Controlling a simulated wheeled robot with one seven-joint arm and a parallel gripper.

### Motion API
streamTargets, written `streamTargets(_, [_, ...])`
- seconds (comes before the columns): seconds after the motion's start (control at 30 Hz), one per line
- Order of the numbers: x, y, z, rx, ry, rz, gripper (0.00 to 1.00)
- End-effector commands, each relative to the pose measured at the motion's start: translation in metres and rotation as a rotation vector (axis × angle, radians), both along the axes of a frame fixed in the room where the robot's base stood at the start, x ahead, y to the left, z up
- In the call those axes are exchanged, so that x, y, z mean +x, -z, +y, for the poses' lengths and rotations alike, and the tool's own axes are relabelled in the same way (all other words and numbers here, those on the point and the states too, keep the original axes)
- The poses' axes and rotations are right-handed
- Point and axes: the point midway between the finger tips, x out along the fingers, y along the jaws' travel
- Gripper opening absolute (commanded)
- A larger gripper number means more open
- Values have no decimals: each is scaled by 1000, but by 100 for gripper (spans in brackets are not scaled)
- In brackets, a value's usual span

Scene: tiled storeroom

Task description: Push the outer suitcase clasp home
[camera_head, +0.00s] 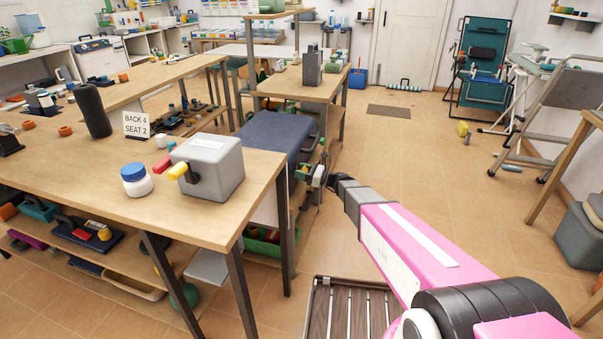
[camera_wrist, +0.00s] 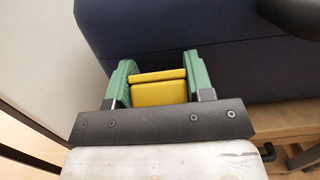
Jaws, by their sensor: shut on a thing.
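The dark blue suitcase (camera_head: 272,132) lies on a shelf-like stand beside the wooden bench in the head view. Its navy side (camera_wrist: 220,60) fills the upper part of the wrist view. A yellow clasp (camera_wrist: 160,94) is against that side, with a narrower yellow strip along its top edge. My gripper (camera_head: 306,172) is at the suitcase's near right end. In the wrist view its green fingers (camera_wrist: 159,78) stand on either side of the yellow clasp and are shut on it. Whether the clasp is flush with the suitcase cannot be told. The suitcase's other clasps cannot be made out.
The wooden bench (camera_head: 80,182) holds a grey box (camera_head: 212,168) with a yellow-ended handle, a blue-lidded jar (camera_head: 136,180) and a sign (camera_head: 136,124). A slatted wooden platform (camera_head: 345,310) is below my arm. Tiled floor right of the suitcase is open.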

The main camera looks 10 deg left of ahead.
Motion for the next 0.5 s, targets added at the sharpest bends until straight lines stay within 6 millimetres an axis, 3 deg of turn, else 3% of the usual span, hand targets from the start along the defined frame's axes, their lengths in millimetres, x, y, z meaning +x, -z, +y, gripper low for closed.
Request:
streamTargets(0.13, [0, 0, 0, 2, 0, 0, 24])
streamTargets(0.17, [0, 0, 0, 3, 0, 0, 51])
streamTargets(0.23, [0, 0, 0, 3, 1, 0, 73])
streamTargets(0.5, [0, 0, -1, 3, 1, 0, 73])
